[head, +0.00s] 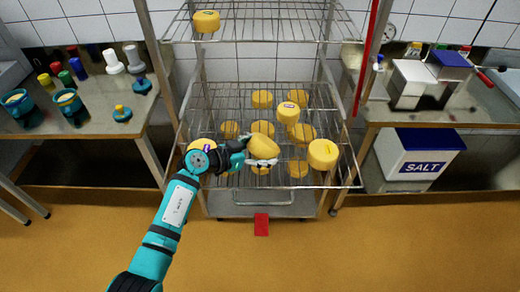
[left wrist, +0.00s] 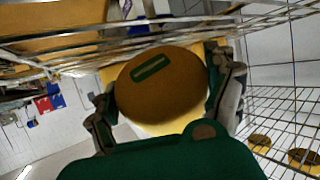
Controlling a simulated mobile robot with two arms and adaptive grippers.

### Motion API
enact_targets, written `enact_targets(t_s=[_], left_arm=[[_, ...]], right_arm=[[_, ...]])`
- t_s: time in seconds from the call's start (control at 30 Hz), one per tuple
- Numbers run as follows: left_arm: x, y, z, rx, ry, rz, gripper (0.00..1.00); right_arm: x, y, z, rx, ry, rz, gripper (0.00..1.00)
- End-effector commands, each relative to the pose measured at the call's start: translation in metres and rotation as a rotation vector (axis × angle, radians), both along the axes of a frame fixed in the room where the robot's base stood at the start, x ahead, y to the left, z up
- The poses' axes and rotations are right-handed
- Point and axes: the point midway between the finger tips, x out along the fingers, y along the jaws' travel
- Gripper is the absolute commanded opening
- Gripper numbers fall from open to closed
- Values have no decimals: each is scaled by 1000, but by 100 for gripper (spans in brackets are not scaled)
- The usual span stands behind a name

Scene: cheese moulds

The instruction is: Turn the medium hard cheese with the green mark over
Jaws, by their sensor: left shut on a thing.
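My left gripper (head: 262,160) is shut on a round yellow cheese (head: 263,147) over the front part of the rack's wire shelf (head: 345,176). The cheese is tilted in the head view, and no mark shows on it there. In the left wrist view the held cheese (left wrist: 160,92) sits between the two fingers of the left gripper (left wrist: 165,100). A green bar-shaped mark (left wrist: 152,68) shows on the face turned to that camera. I cannot tell whether its lower edge touches the shelf. My right gripper is not in view.
A yellow cheese (head: 323,154) stands close by on the right, and one with a purple mark (head: 201,145) is partly behind my left wrist. Several more lie on and below the shelf. One cheese (head: 206,21) is on the upper shelf. A red upright (head: 371,50) stands at right.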

Motion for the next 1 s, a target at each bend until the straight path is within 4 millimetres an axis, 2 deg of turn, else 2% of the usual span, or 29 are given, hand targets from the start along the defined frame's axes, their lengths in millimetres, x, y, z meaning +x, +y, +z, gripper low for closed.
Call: enact_targets(t_s=[0.47, 0.5, 0.57, 1.0], left_arm=[[0, 0, 0, -1, -2, 1, 56], [0, 0, 0, -1, -2, 1, 92], [0, 0, 0, -1, -2, 1, 100], [0, 0, -1, 1, 1, 0, 100]], right_arm=[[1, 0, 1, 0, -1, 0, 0], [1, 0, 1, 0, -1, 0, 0], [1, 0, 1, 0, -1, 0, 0], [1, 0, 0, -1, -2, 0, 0]])
